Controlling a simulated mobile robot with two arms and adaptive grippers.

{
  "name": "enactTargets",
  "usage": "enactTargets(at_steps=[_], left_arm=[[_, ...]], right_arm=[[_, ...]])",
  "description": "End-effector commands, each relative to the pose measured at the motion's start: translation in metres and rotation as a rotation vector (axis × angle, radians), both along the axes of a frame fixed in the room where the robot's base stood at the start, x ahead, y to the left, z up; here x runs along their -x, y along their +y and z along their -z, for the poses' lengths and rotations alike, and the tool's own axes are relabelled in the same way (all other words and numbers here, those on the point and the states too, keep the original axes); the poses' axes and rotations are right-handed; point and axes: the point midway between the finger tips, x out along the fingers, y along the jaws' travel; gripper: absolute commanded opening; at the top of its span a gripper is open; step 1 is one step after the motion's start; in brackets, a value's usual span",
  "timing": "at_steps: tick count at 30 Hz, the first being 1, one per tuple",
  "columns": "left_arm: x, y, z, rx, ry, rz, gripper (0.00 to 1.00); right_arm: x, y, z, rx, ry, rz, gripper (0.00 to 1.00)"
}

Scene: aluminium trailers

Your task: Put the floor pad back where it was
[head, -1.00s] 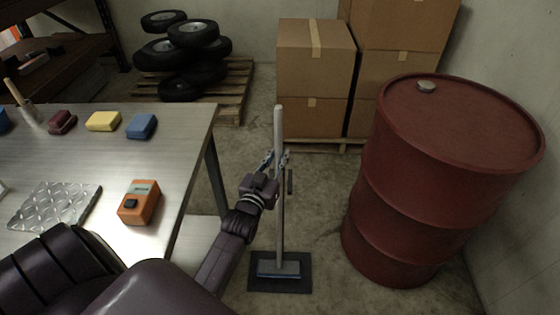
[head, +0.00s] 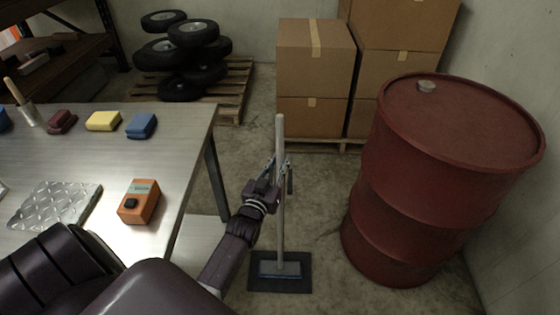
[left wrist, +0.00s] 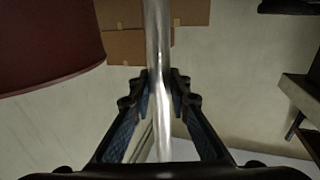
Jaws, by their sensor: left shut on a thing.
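The floor pad is a pale upright pole (head: 281,215) with a flat blue-grey foot (head: 280,270) at its lower end. The foot shows over a dark square mat (head: 258,287) on the concrete floor; it looks on or very close to it, and I cannot tell whether they touch. My left gripper (head: 281,165) is shut around the pole in its upper half. In the left wrist view the pole (left wrist: 158,35) runs between the two fingers (left wrist: 160,92). The pole looks nearly upright. My right gripper is not in view.
A red drum (head: 410,215) stands right of the pole. Cardboard boxes (head: 315,65) are behind it, and tyres (head: 190,75) lie on a pallet. A metal table (head: 90,155) at left holds sponges, an orange device (head: 139,202) and a tread plate (head: 55,205).

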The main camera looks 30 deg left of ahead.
Motion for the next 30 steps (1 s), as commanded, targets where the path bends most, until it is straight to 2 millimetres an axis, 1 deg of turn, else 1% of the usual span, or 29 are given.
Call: enactTargets(at_steps=[1,2,6,15,17,20,30], left_arm=[[-0.001,0.000,0.000,-0.001,-0.005,0.000,0.00],[0.000,0.000,0.001,0.000,0.000,0.000,0.20],[0.000,0.000,0.001,0.000,0.000,0.000,0.34],[0.000,0.000,-0.001,0.000,0.000,0.000,0.34],[0.004,-0.001,0.000,0.000,0.001,0.000,0.34],[0.017,-0.004,0.001,0.001,0.003,0.000,0.34],[0.085,-0.020,0.002,0.001,0.003,-0.001,0.34]], right_arm=[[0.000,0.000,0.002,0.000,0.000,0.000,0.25],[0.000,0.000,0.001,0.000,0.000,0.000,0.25],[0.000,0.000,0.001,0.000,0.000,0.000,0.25],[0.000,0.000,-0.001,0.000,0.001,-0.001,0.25],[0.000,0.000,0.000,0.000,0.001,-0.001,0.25],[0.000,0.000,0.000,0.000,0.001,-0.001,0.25],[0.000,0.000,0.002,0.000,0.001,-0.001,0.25]])
